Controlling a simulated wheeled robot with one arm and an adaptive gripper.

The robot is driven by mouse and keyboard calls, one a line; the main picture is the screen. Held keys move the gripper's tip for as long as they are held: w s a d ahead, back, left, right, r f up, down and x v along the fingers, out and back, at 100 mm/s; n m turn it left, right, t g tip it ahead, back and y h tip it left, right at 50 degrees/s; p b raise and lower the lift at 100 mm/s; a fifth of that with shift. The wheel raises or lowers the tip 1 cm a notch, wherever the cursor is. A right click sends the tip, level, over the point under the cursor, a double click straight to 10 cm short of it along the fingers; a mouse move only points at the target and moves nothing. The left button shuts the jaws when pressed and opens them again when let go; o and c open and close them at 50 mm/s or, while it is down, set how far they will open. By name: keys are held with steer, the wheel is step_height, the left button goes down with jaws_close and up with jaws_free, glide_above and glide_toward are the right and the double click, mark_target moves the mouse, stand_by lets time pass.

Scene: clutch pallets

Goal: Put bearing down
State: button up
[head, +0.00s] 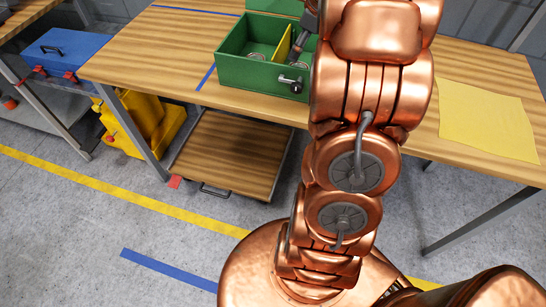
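An open green box (262,75) stands on the wooden table, with a yellow divider (283,43) inside it. A small grey round part (257,56) lies in the left compartment; it may be a bearing, but it is too small to be sure. My gripper (296,52) reaches down at the right compartment, right of the divider. Its fingertips are small and partly hidden by the box, so I cannot tell whether it is shut on a bearing. My copper arm covers the box's right end.
The wooden table (180,45) has free room left of the box. A yellow sheet (487,118) lies on its right part. A low wooden platform (228,152) is under the table. A blue toolbox (62,58) and a yellow container (150,125) stand at the left.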

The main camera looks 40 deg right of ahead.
steer(key=s+a+n+g, duration=0.1)
steer(key=s+a+n, duration=0.2)
steer(key=a+n, duration=0.35)
steer(key=s+a+n+g, duration=0.1)
steer(key=s+a+n, duration=0.3)
steer(key=a, duration=0.5)
steer(key=s+a+n+g, duration=0.1)
steer(key=s+a+n, duration=0.2)
steer(key=a+n, duration=0.3)
steer(key=s+a+f+n+g, duration=0.1)
steer(key=s+a+n, duration=0.3)
steer(key=s+n, duration=0.2)
steer(key=s+a+f+n+g+h, duration=0.1)
steer(key=s+a+n, duration=0.4)
steer(key=s, duration=0.5)
steer(key=shift+s+f+n+g, duration=0.3)
steer(key=shift+s+f+n, duration=0.15)
steer(key=shift+n, duration=0.8)
steer(key=shift+r, duration=0.1)
steer(key=shift+d+r, duration=0.1)
